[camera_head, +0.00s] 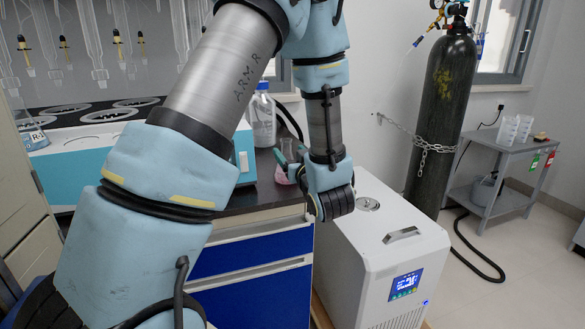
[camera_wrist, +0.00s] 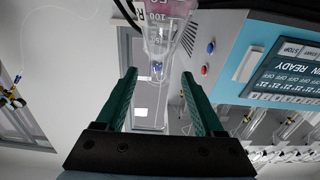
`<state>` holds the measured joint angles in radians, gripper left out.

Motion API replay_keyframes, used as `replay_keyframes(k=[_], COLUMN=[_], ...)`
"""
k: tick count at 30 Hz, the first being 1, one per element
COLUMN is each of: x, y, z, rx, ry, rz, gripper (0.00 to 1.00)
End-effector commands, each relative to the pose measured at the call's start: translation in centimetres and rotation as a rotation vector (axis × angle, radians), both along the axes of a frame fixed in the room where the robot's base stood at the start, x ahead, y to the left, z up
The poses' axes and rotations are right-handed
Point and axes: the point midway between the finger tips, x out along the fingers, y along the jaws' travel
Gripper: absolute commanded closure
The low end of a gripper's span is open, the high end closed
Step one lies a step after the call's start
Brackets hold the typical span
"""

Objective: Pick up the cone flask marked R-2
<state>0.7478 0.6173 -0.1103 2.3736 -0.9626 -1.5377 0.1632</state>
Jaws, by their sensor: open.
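A clear cone flask with pink liquid (camera_head: 284,172) stands on the dark bench top, partly hidden behind my wrist. In the wrist view the cone flask (camera_wrist: 167,28) is at the top centre, with graduation marks such as 100 on its glass. It appears inverted there, its narrow neck pointing down between the fingers. No full R-2 label is readable on it. My gripper (camera_wrist: 158,73) is open, with one green finger on each side of the neck. I see no clear contact. In the head view my arm hides most of the gripper.
A white chiller (camera_head: 375,255) and a chained gas cylinder (camera_head: 442,120) are at the right.

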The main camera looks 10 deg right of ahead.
Motion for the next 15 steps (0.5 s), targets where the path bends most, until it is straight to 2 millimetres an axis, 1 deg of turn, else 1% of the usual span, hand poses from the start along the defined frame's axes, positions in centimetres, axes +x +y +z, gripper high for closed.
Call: replay_keyframes(k=[1, 3, 8, 10, 15], x=[0.9, 1.6, 2.7, 3.3, 5.9], y=[0.2, 0.2, 0.3, 0.4, 0.6], z=[0.1, 0.1, 0.2, 0.4, 0.9], rx=[-0.001, 0.0, -0.001, -0.001, -0.001], ry=[0.001, 0.001, 0.001, 0.002, 0.002], rz=[0.003, 0.001, 0.001, 0.0, 0.002], gripper=[0.3, 0.3, 0.3, 0.3, 0.3])
